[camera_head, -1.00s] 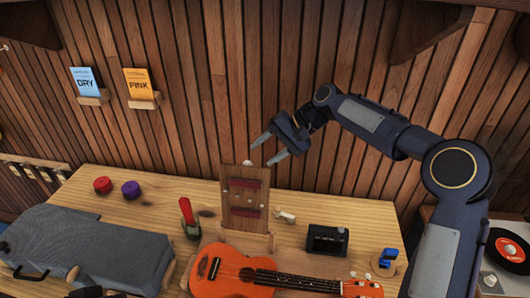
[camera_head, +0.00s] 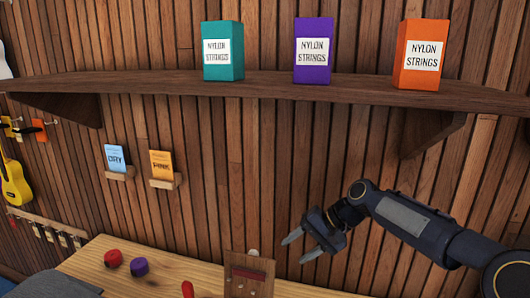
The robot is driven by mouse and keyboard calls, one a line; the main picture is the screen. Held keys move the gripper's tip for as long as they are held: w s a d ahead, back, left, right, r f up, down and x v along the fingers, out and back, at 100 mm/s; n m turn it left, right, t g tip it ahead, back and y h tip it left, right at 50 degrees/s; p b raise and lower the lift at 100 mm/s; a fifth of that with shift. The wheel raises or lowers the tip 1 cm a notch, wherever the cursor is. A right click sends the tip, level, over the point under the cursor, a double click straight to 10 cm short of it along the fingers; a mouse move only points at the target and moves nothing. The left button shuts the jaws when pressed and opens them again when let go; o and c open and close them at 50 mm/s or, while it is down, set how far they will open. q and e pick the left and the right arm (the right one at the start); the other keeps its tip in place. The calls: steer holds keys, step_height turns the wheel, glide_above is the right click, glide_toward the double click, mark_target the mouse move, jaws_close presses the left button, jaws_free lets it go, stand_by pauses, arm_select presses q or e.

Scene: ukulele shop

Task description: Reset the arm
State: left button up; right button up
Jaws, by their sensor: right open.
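My right arm comes in from the lower right. My right gripper (camera_head: 301,248) is open and empty, its two fingers pointing left and down. It hangs in the air in front of the wood-slat wall, right of and a little above the upright wooden board (camera_head: 247,272) on the workbench. The gripper looks apart from the board. My left gripper is not in view.
A wall shelf (camera_head: 180,83) holds teal (camera_head: 223,52), purple (camera_head: 313,50) and orange (camera_head: 420,55) nylon strings boxes. Red (camera_head: 113,258) and purple (camera_head: 139,266) round items sit on the workbench (camera_head: 185,271). Blue (camera_head: 117,158) and orange (camera_head: 161,165) packets are on the wall.

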steer(key=s+d+t+h, duration=0.1)
steer(key=s+d, duration=0.2)
steer(key=s, duration=0.3)
steer(key=s+d+r+n+t+h+b, duration=0.1)
steer(key=s+d, duration=0.2)
steer(key=s, duration=0.3)
steer(key=s+d+h, duration=0.2)
steer(key=s+d, duration=0.2)
steer(key=s, duration=0.3)
steer(key=s+d+f+t, duration=0.1)
steer(key=s+f, duration=0.3)
steer(key=s, duration=0.3)
steer(key=s+d+f+t+b, duration=0.1)
steer(key=s+f, duration=0.3)
steer(key=s, duration=0.4)
steer(key=shift+d+n, duration=0.2)
steer(key=shift+n, duration=0.2)
